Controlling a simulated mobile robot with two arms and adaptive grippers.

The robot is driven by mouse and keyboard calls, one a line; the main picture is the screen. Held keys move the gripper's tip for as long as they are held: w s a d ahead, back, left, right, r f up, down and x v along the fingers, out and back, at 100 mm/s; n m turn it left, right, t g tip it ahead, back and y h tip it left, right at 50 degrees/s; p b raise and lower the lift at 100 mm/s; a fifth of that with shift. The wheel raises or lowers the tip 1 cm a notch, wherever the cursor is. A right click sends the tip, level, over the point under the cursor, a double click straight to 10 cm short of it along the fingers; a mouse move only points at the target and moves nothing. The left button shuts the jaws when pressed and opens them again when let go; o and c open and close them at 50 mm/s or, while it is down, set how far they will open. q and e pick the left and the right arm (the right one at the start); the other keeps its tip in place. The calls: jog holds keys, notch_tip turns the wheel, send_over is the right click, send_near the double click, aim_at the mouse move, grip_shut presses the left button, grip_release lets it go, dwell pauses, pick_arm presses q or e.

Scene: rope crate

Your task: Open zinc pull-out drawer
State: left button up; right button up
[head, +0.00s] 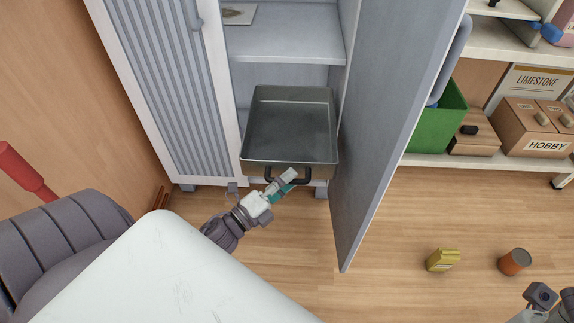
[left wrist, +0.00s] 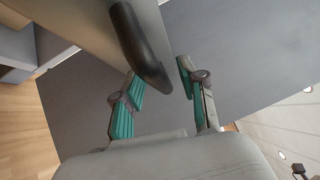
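The zinc pull-out drawer (head: 290,125) is a grey, empty metal box low in the cabinet. It stands out past the cabinet front. Its dark curved handle (head: 303,180) is on the front face. My left gripper (head: 284,182) is at the handle, over its left part. In the left wrist view, the handle (left wrist: 138,42) reaches down toward the space between the two teal-padded fingers of the gripper (left wrist: 162,92). The fingers are spread, with gaps to the handle. My right gripper (head: 545,300) shows partly at the bottom right corner; its fingers are unclear.
The cabinet's right door (head: 385,130) stands open beside the drawer. The slatted left door (head: 165,80) is at left. A green bin (head: 437,118) and boxes sit on a shelf at right. A yellow container (head: 442,260) and an orange can (head: 514,262) are on the floor.

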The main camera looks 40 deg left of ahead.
pick_arm(q)
jog(key=v, duration=1.2)
dwell(0.4)
